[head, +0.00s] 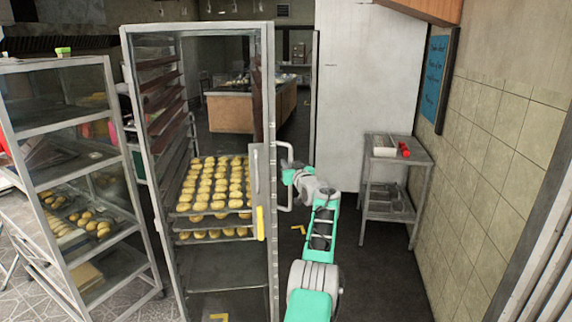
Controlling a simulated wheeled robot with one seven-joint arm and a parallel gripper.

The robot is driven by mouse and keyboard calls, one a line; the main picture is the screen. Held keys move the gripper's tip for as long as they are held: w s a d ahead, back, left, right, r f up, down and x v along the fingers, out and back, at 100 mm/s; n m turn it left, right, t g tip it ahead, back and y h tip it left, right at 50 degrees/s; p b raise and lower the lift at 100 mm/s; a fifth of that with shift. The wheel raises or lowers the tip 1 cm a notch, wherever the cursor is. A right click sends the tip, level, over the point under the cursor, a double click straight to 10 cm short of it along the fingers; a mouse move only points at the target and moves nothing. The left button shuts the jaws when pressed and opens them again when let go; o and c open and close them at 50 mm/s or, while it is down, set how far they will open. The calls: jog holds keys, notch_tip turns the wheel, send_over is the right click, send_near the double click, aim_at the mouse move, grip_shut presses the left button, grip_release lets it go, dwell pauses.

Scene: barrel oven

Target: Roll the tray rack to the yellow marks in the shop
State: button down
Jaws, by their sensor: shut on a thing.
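The tray rack (269,95) is a tall metal frame on the left of centre in the head view. Trays of round golden buns (213,183) sit in its middle. My gripper (289,176) is shut on the rack's side handle (291,152), on the right side of the frame. My green and grey arm reaches up to it from the bottom. Yellow floor marks (299,229) show just right of the rack, and another yellow mark (219,318) shows through its lower part. The rack's wheels are out of view.
A glass-sided shelf unit (116,165) with baked goods stands close on the left. A small metal table (421,157) stands by the tiled right wall (500,150). A white panel (365,80) stands behind. A wood-fronted counter (235,113) lies beyond. Dark floor is clear right of my arm.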

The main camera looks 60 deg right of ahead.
jog(key=shift+w+a+r, duration=0.1)
jog(key=shift+w+a, duration=0.05)
jog(key=c, duration=1.6)
grip_release()
jog(key=shift+w, duration=0.1)
jog(key=shift+o, duration=1.2)
jog(key=shift+s, duration=0.2)
jog(key=shift+s+b, duration=0.1)
jog(key=shift+b, duration=0.3)
jog(key=b+v, duration=0.5)
jog(key=v, duration=0.2)
jog(key=shift+s, duration=0.3)
jog(key=shift+a, duration=0.1)
